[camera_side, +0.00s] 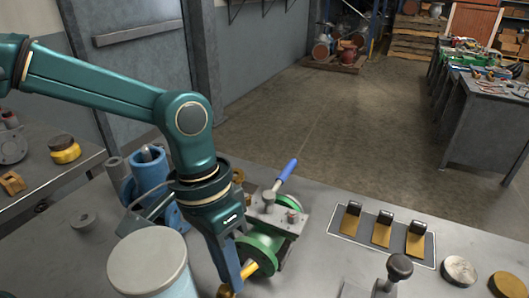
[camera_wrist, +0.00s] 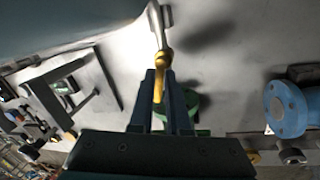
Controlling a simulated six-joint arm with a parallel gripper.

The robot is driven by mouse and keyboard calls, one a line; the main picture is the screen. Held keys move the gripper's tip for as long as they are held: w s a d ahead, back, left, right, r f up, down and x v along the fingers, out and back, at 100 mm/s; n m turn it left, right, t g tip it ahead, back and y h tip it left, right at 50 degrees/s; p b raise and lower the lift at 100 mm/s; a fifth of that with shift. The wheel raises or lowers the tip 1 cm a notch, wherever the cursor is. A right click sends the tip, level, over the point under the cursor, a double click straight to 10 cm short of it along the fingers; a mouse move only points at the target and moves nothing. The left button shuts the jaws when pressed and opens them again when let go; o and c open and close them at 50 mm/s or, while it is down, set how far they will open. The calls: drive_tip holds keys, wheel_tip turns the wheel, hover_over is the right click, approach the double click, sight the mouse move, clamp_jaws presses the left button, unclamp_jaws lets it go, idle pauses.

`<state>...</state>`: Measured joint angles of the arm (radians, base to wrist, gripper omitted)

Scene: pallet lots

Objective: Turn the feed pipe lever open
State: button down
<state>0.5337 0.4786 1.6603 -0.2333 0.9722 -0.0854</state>
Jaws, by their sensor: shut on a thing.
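My gripper (camera_side: 232,288) is low at the front of the bench, beside a green valve body (camera_side: 262,246). In the wrist view its two dark fingers (camera_wrist: 161,100) are closed on a yellow lever handle (camera_wrist: 159,64). A steel rod (camera_wrist: 156,24) runs on from the handle towards the top of the picture. In the side view the yellow handle (camera_side: 249,268) shows only in part, beside the fingers. A second lever with a blue grip (camera_side: 287,169) rises behind, tilted up to the right. Which way the held lever stands to its pipe is hard to tell.
A pale-lidded drum (camera_side: 147,262) stands close to the left of my gripper. A blue flanged pipe piece (camera_side: 150,172) is behind it. A plate with several yellow pedals (camera_side: 382,232) and a black knob (camera_side: 400,266) are to the right.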

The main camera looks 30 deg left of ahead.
drive_tip(key=c, duration=0.9)
unclamp_jaws()
drive_tip(key=shift+w+a+r, duration=0.1)
drive_tip(key=shift+a+r, duration=0.05)
drive_tip(key=shift+r, duration=0.7)
drive_tip(key=shift+a+r, duration=0.2)
drive_tip(key=shift+r, duration=0.6)
drive_tip(key=shift+w+a+r, duration=0.1)
drive_tip(key=shift+a+r, duration=0.05)
drive_tip(key=shift+r, duration=0.7)
